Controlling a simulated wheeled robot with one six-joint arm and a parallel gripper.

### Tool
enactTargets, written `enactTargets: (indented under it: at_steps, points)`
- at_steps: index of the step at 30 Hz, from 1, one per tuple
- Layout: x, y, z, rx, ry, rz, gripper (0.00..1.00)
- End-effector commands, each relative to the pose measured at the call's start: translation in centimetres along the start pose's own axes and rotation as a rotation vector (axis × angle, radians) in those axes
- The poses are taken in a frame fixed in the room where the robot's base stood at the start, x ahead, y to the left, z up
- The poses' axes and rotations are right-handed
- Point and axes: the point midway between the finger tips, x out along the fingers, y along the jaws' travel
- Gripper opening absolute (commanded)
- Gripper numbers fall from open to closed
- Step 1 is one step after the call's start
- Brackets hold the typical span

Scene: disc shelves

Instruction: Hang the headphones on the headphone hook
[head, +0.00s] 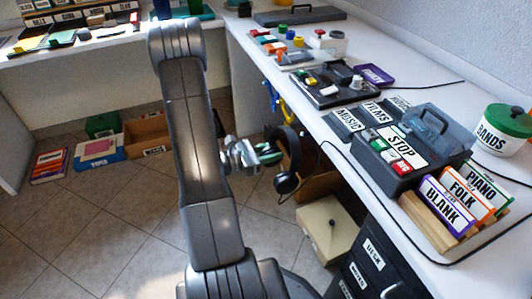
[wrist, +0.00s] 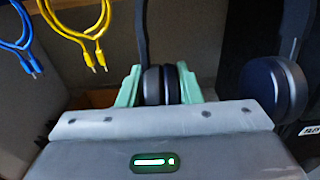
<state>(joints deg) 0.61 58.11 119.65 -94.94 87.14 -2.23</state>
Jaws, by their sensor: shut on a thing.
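The black headphones (head: 288,183) are beside the front edge of the worktop in the head view, with one ear cup hanging low. My gripper (head: 270,154) is at their left side. In the wrist view, the green fingers of my gripper (wrist: 161,72) are closed around one dark ear cup (wrist: 153,87). The other ear cup (wrist: 272,90) hangs free to the right, and the band rises out of the top of the picture. I cannot make out the headphone hook in either view.
Blue cables (wrist: 22,40) and yellow cables (wrist: 88,36) hang left of the headphones. The white worktop (head: 345,160) carries a tape deck (head: 400,155) and disc stand. Dark drawers (head: 370,262) and a beige box (head: 327,228) stand below. Open tiled floor lies left of my arm.

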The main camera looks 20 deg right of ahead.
Motion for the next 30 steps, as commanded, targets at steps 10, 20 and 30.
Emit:
enactTargets:
  at_steps: [10, 20, 30]
  points:
    - [2.2, 0.0, -0.1, 0.0, 0.0, -0.002, 0.04]
    - [4.1, -0.1, -0.1, 0.0, 0.0, -0.002, 0.04]
    - [6.2, 0.0, -0.1, 0.0, 0.0, -0.001, 0.04]
